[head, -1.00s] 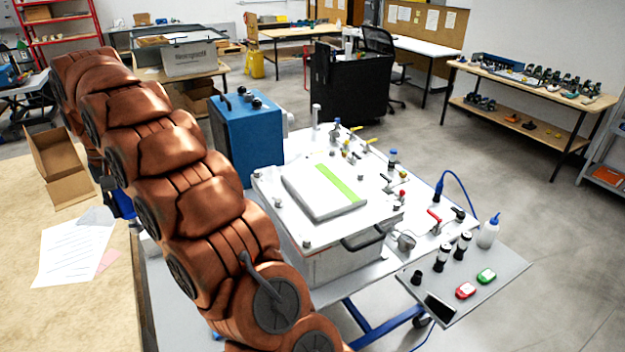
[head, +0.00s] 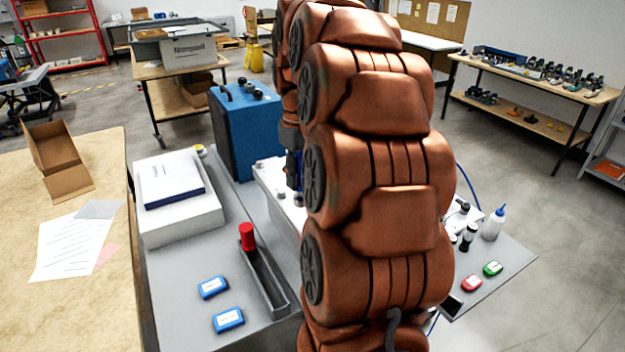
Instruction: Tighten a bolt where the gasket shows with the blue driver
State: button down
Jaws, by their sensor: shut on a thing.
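My gripper (head: 293,178) is a small dark shape at the left edge of my copper-coloured arm, over the left edge of the white lid plate (head: 268,180). A bit of blue shows at it, which fits the blue driver held in its shut jaws; fingers and driver tip are too small to make out. A bolt head (head: 281,194) shows on the plate's left edge, just below the gripper. My arm hides most of the plate and its other bolts. I cannot see any gasket.
A blue unit (head: 243,130) stands behind. Bottles (head: 494,224) stand at right.

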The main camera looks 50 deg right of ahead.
jog(key=shift+s+d+f+b, duration=0.15)
jog(key=shift+s+f+b, duration=0.2)
jog(key=shift+f, duration=0.6)
jog(key=shift+s+d+f+b, duration=0.15)
jog(key=shift+s+f, duration=0.35)
jog(key=shift+f, duration=0.5)
jog(key=shift+s+d+f+b, duration=0.1)
jog(key=shift+s+f+b, duration=0.3)
jog(key=shift+f, duration=0.55)
jog(key=shift+f+n+b, duration=0.3)
jog(key=shift+f+b, duration=0.7)
jog(key=shift+f, duration=0.3)
dwell(0.4)
jog(key=c, duration=1.3)
grip_release()
jog(key=shift+s, duration=0.1)
grip_shut()
